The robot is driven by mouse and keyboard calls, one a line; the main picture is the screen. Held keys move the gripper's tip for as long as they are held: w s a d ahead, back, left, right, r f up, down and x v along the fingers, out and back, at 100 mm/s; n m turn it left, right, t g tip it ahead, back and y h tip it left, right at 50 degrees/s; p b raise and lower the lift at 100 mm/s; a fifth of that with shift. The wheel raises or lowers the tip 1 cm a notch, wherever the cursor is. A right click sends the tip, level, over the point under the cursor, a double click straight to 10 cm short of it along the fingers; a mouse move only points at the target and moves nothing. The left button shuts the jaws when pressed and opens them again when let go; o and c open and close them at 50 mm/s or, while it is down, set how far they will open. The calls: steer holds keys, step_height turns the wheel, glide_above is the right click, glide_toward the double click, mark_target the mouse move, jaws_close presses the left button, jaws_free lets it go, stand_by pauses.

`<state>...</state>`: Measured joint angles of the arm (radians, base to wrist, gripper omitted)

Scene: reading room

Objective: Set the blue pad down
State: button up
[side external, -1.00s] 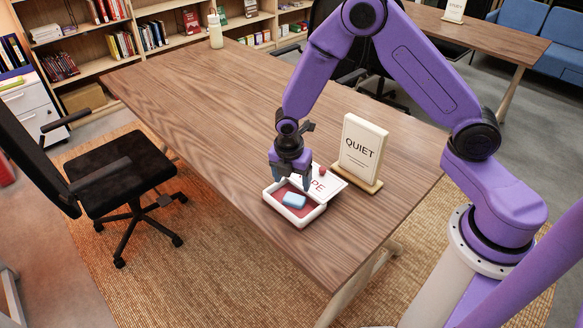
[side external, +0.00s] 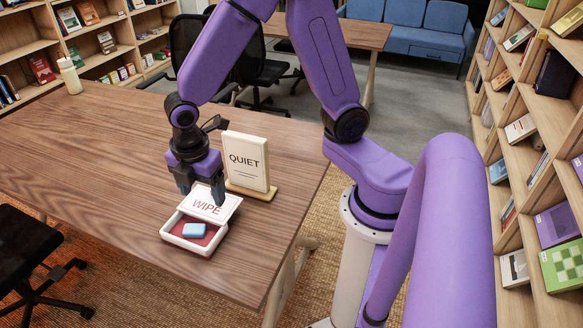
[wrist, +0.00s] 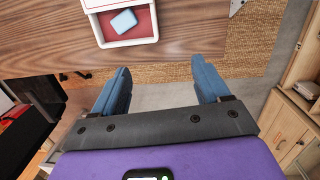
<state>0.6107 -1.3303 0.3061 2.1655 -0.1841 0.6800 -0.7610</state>
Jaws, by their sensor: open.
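The light blue pad (side external: 194,230) lies in a shallow white tray (side external: 203,248) with a dark red floor, on the wooden table. In the wrist view the pad (wrist: 123,21) lies flat inside the tray (wrist: 130,41), apart from the fingers. A white panel marked WIPE (side external: 208,207) stands at the tray's back side. My gripper (side external: 201,192) is open just behind and above the tray; its fingers partly overlap the panel in the picture. In the wrist view the open gripper (wrist: 162,82) has nothing between its two blue-grey fingers.
A QUIET sign (side external: 245,160) on a wooden base stands close to the right of my gripper. The table (side external: 90,145) is clear to the left, with a pale bottle (side external: 70,76) at its far end. The tray is near the table's front right edge.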

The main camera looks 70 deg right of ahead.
steer(key=s+d+r+m, duration=0.2)
steer(key=s+r+m, duration=0.1)
steer(key=s, duration=0.6)
steer(key=s+d+r+m+y, duration=0.1)
steer(key=s+d+r+m, duration=0.2)
steer(key=s, duration=0.6)
steer(key=shift+s+r+g, duration=0.3)
steer(key=shift+s+r, duration=0.1)
steer(key=shift+r, duration=0.25)
